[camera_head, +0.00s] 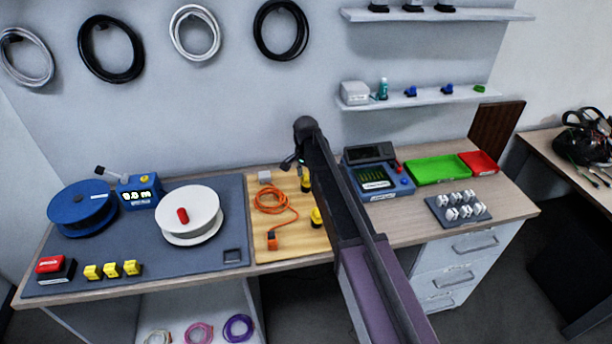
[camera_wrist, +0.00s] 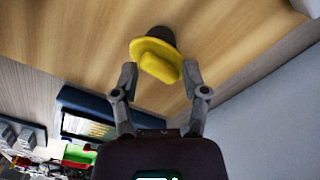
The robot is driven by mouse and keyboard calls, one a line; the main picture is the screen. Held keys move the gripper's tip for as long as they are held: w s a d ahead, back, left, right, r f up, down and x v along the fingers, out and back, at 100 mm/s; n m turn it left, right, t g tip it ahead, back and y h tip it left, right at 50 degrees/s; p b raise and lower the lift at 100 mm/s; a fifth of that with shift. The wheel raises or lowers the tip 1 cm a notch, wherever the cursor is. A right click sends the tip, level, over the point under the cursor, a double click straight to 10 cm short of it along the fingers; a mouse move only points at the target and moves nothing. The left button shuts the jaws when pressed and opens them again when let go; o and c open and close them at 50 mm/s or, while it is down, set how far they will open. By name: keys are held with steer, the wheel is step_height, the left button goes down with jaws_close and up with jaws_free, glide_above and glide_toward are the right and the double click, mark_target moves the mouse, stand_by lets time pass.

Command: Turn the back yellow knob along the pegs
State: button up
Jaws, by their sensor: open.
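Two yellow knobs stand on the light wooden board (camera_head: 290,238). The back yellow knob (camera_head: 305,181) is partly hidden by my arm, and the front yellow knob (camera_head: 316,216) is nearer the board's front edge. My gripper (camera_wrist: 160,70) is open, with its two fingers on either side of a yellow knob (camera_wrist: 158,64) that has a wide brim and a dark part behind it. I cannot tell whether the fingertips touch it. In the head view my gripper (camera_head: 290,162) shows small above the back knob. I cannot make out the pegs.
An orange cable (camera_head: 270,200) lies coiled on the board beside the knobs, with a grey block (camera_head: 264,176) behind it. A blue instrument (camera_head: 378,182) stands to the right, then a green tray (camera_head: 437,168). A white spool (camera_head: 190,222) stands to the left.

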mark_target(306, 177)
steer(key=m, duration=0.7)
steer(key=shift+r+p, duration=0.35)
steer(key=shift+p, duration=0.05)
step_height(306, 177, up, 13)
steer(key=p, duration=1.3)
steer(key=s+d+f+n+b, duration=0.6)
steer(key=s+d, duration=0.4)
steer(key=s, duration=0.1)
steer(key=s+d+f+n+b, duration=0.6)
steer(key=s+d+n, duration=0.1)
steer(key=s+d, duration=0.4)
steer(key=shift+s+d, duration=0.3)
steer(key=shift+s, duration=0.5)
